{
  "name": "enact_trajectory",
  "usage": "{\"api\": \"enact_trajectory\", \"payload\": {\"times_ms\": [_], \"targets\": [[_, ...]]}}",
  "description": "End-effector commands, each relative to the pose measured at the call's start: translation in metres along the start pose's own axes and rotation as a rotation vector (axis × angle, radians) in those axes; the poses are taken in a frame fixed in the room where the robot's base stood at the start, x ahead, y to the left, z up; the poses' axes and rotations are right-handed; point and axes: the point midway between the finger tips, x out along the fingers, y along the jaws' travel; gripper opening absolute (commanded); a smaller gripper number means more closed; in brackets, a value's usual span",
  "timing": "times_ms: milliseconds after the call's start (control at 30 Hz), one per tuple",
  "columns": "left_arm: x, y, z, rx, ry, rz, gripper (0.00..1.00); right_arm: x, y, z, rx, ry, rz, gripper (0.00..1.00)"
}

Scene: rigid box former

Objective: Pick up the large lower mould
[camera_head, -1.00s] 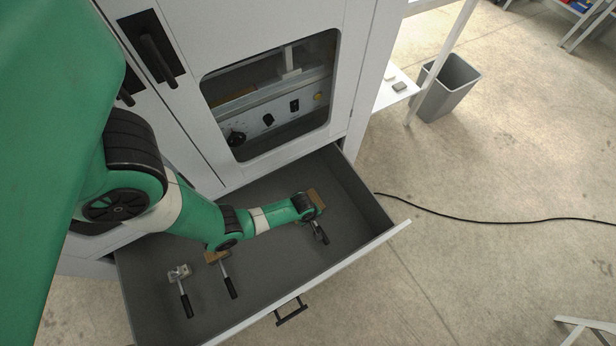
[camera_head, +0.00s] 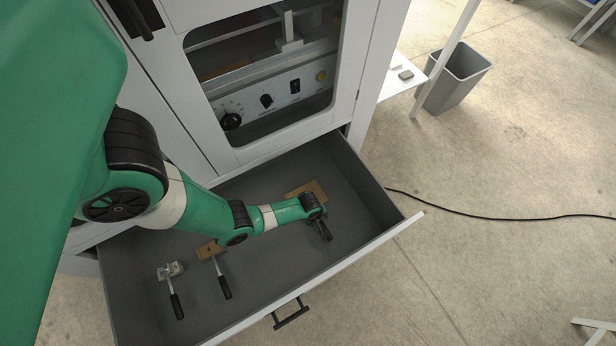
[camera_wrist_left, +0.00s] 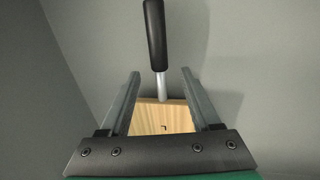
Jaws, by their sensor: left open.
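The large wooden mould (camera_head: 306,189) lies in the open drawer, at its right part, partly hidden by my left wrist. In the left wrist view its wooden block (camera_wrist_left: 160,116) shows between the two fingers, with a metal rod and black handle (camera_wrist_left: 155,35) reaching away from it. My left gripper (camera_wrist_left: 161,87) is open, with its fingers apart on either side of the block and rod. Whether they touch the block cannot be told. In the head view the left gripper (camera_head: 322,229) points down into the drawer. The right gripper is not in view.
A smaller wooden mould (camera_head: 211,250) and a metal piece (camera_head: 171,270), both with black handles, lie in the drawer's left part. The grey drawer (camera_head: 365,190) has walls all round. The machine cabinet (camera_head: 262,155) stands behind. A grey bin (camera_head: 455,85) and a black cable (camera_head: 480,215) are right.

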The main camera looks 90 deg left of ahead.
Motion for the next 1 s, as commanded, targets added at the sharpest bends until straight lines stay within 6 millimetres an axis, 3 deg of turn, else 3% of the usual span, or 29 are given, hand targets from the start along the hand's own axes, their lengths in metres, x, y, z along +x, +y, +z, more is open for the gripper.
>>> {"api": "enact_trajectory", "payload": {"times_ms": [33, 100, 333, 700, 1000], "targets": [[0.0179, -0.0013, 0.0, 0.0, 0.0, 0.0, 0.64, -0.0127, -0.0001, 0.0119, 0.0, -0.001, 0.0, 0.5], [0.0236, -0.0005, 0.0, 0.0, 0.0, 0.0, 0.64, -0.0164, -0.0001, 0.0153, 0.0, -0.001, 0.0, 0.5], [0.021, 0.0004, 0.0, 0.001, 0.0, 0.0, 0.64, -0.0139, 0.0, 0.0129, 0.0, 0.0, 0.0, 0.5], [0.021, 0.0003, 0.0, 0.001, 0.0, 0.0, 0.0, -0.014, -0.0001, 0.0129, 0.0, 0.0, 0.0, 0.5], [0.0207, 0.001, -0.0001, 0.002, 0.001, 0.002, 0.0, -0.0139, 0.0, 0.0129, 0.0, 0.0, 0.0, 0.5]]}}
